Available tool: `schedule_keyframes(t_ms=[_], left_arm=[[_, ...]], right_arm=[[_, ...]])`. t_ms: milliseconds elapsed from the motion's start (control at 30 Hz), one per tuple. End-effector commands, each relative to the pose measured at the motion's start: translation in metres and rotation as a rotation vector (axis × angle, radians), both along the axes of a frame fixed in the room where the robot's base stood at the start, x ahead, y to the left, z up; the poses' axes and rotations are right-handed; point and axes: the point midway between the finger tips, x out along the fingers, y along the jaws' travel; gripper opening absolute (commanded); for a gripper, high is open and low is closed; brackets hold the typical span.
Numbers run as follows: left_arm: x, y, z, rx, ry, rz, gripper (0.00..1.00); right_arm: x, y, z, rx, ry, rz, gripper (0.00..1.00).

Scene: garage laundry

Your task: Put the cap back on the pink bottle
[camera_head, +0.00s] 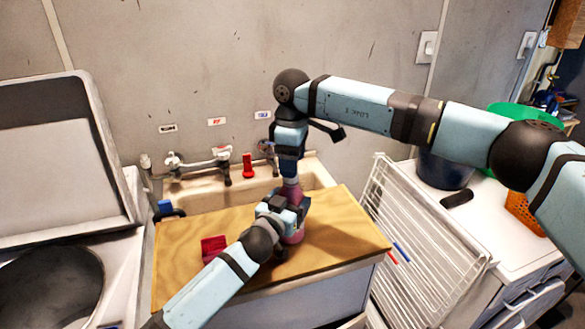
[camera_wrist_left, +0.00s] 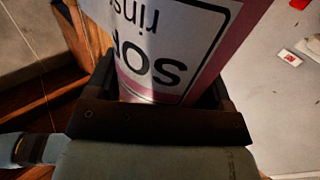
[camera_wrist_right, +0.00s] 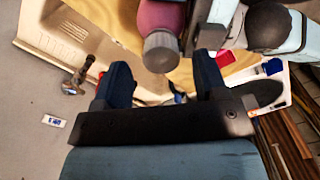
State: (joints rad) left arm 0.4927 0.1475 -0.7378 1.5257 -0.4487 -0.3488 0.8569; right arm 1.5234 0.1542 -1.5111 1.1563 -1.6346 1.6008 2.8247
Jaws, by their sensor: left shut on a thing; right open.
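The pink bottle (camera_head: 294,238) stands upright on the wooden board, partly hidden by my left gripper (camera_head: 284,208). That gripper is shut on the bottle, and the left wrist view shows its white label (camera_wrist_left: 170,45) between the fingers. A grey cap (camera_wrist_right: 161,52) sits at the top of the pink bottle (camera_wrist_right: 160,18) in the right wrist view; I cannot tell how tightly it is seated. My right gripper (camera_head: 289,172) is above the bottle, pointing down. In the right wrist view its open fingers (camera_wrist_right: 163,75) are on either side of the cap's end, with gaps visible.
The wooden board (camera_head: 345,245) covers the front of the sink (camera_head: 318,175). A red block (camera_head: 213,248) lies on the board at left. Taps (camera_head: 200,160) stand behind. A white wire rack (camera_head: 420,235) leans at right, beside a counter with a dark bucket (camera_head: 440,170).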

Motion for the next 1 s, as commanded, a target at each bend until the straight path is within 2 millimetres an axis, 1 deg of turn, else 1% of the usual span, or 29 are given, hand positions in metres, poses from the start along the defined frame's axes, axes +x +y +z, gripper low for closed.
schedule_keyframes(t_ms=[33,100,167,367,400,433,567,667,767,1000], left_arm=[[0.000,0.000,0.000,0.001,0.000,0.000,0.08],[0.000,0.000,0.000,0.001,0.000,0.000,0.08],[0.000,0.000,0.000,0.001,0.000,0.000,0.08],[0.000,0.000,0.000,0.001,0.000,0.000,0.08],[0.000,0.000,0.000,0.001,0.000,0.000,0.08],[0.000,0.000,0.000,0.001,0.000,0.000,0.08],[0.000,0.000,0.000,0.001,0.000,0.000,0.08],[0.000,0.000,0.000,0.001,0.000,0.000,0.08],[0.000,0.000,0.000,0.001,0.000,0.000,0.08],[0.000,0.000,0.000,0.001,0.000,0.000,0.08]], right_arm=[[0.000,0.000,0.007,0.000,-0.001,0.000,0.66],[0.000,0.000,0.015,-0.001,0.000,0.000,0.66],[0.000,0.000,0.018,-0.001,0.001,0.000,0.66],[0.000,0.000,0.018,-0.001,0.001,0.000,0.66],[0.000,0.000,0.018,-0.001,0.001,0.001,0.63],[0.000,0.000,0.018,-0.001,0.001,0.003,0.63],[0.000,0.000,0.018,-0.001,0.001,0.059,0.63],[0.000,0.000,0.019,-0.001,0.001,0.180,0.63],[0.000,0.000,0.020,0.000,0.001,0.368,0.63],[0.000,0.001,0.023,0.001,0.002,0.899,0.63]])
